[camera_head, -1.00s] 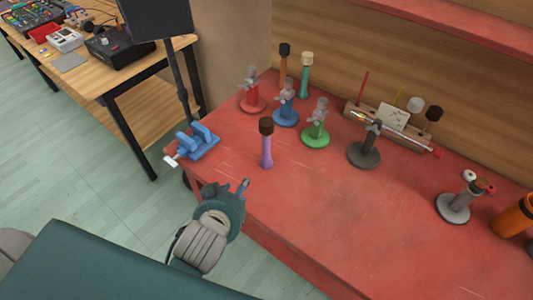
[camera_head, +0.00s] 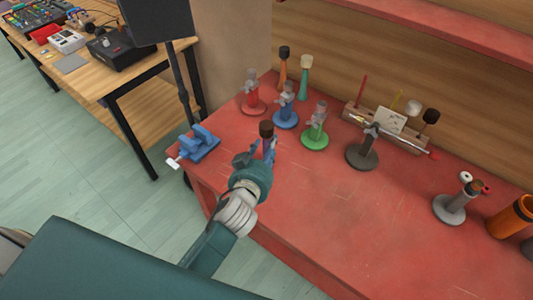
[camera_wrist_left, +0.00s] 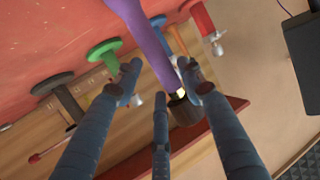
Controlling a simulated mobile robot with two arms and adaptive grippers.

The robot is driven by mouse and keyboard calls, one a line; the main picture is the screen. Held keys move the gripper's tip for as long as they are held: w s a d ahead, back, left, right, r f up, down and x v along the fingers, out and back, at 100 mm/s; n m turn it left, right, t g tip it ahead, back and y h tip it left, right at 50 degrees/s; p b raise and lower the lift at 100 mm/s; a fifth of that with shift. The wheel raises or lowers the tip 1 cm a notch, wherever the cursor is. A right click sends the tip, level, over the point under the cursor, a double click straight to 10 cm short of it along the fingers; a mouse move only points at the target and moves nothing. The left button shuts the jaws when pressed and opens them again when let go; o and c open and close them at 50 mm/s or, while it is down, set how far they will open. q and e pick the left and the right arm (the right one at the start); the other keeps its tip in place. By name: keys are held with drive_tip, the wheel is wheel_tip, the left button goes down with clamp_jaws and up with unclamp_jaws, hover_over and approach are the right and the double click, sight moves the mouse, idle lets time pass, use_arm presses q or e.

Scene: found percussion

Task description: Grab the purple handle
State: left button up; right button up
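The purple handle (camera_wrist_left: 150,42) belongs to a mallet with a dark brown head (camera_head: 266,129), upright near the front left of the red table. In the head view, my left gripper (camera_head: 257,153) is at the mallet and hides most of the handle. In the left wrist view, my left gripper (camera_wrist_left: 160,82) has its blue-grey fingers spread, with the handle running between them. A clear gap shows on the left finger's side; whether the right finger touches the handle cannot be told. My right gripper is not in view.
Red (camera_head: 253,105), blue (camera_head: 285,118) and green (camera_head: 314,138) stands are behind the mallet. A blue vise (camera_head: 201,144) is at the table's left corner. A dark grey stand (camera_head: 362,154) is to the right. The front middle of the red table (camera_head: 330,220) is clear.

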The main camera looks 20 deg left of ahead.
use_arm(q)
drive_tip(key=shift+x, duration=1.5)
drive_tip(key=shift+s, duration=0.15)
drive_tip(key=shift+c, duration=1.3)
clamp_jaws()
drive_tip(key=shift+r, duration=0.1)
